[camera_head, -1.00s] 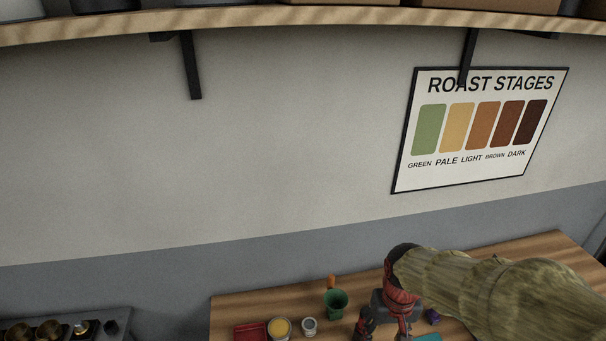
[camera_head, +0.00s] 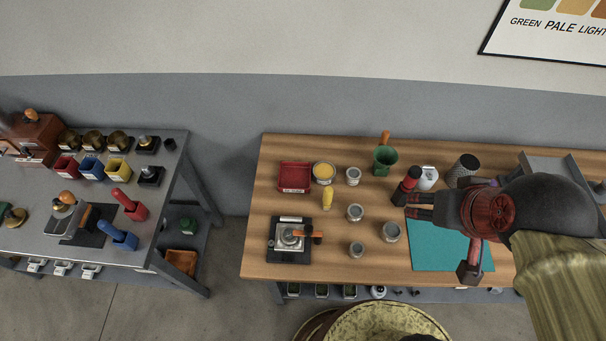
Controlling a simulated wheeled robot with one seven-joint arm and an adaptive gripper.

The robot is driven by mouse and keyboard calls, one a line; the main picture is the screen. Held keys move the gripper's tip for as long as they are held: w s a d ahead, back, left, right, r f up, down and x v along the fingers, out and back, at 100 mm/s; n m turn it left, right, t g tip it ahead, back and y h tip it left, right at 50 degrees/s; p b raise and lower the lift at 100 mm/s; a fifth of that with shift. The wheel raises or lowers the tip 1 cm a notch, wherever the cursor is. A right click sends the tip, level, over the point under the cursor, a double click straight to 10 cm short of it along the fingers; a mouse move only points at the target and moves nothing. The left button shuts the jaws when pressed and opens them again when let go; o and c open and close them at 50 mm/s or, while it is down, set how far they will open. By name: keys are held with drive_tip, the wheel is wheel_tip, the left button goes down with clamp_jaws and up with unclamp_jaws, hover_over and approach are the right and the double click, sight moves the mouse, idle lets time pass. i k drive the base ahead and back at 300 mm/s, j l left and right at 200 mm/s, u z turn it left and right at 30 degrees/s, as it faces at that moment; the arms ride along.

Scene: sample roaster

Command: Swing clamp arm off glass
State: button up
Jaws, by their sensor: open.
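A clamp fixture (camera_head: 289,255) sits at the left front of the wooden table, on a dark base with a metal plate. A round glass-like piece (camera_head: 290,237) is at its centre. An orange-brown clamp arm (camera_head: 303,235) with a dark end extends rightward from over this piece. Whether the arm touches the glass is too small to tell. My gripper (camera_head: 438,236) is open over the teal mat, well to the right of the fixture and apart from it. Part of its fingers is hidden behind its own red and black body.
Metal cups (camera_head: 391,232), a yellow item (camera_head: 327,199), a red tray (camera_head: 295,177) and a green cup (camera_head: 385,160) stand on the table. The teal mat (camera_head: 450,255) lies under my arm. A grey side table (camera_head: 150,215) with scoops is at left. A round stool (camera_head: 385,320) is in front.

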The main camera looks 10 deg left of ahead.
sight(308, 231)
drive_tip(key=u, duration=1.15)
